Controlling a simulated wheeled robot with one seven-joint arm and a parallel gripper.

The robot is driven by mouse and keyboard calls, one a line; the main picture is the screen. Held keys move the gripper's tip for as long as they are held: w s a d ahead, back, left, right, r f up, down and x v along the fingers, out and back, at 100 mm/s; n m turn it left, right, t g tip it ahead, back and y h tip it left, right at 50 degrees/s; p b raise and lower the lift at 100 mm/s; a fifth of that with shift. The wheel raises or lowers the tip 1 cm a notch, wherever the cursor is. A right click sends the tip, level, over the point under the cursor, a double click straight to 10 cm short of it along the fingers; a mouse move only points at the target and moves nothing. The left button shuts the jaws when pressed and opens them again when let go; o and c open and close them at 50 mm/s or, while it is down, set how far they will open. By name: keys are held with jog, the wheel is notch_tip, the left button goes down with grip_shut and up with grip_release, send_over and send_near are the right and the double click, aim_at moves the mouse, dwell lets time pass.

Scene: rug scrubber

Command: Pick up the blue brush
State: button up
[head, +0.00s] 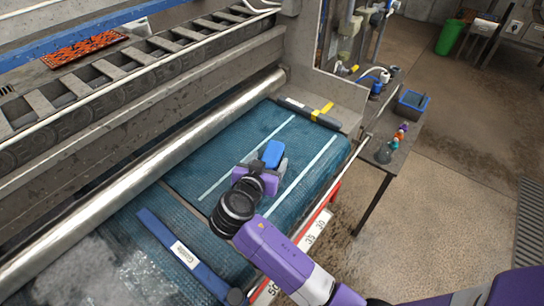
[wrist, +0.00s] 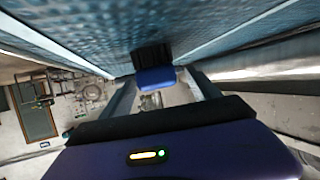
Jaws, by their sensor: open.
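The blue brush (head: 272,152) lies on the blue ribbed mat (head: 235,140), between two pale stripes, at the tip of my gripper (head: 266,168). In the wrist view the blue brush (wrist: 155,78) shows its blue back, with black bristles against the mat. My gripper (wrist: 162,90) is open, with one finger to the left of the brush and one to the right in that view. The brush appears in the gap between or just beyond the fingertips; contact cannot be told. In the head view my gripper hides part of the brush.
A long metal roller (head: 130,180) runs along the mat's left side. A dark bar with a yellow clip (head: 322,112) lies at the mat's far end, and a blue bar (head: 183,255) crosses the near part. A side table (head: 385,150) with small items stands to the right.

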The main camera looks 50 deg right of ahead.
aim_at(269, 160)
jog(key=shift+p+x, duration=0.3)
jog(key=shift+x, duration=1.4)
jog(key=shift+r, duration=0.1)
grip_shut()
jog(key=shift+r, duration=0.1)
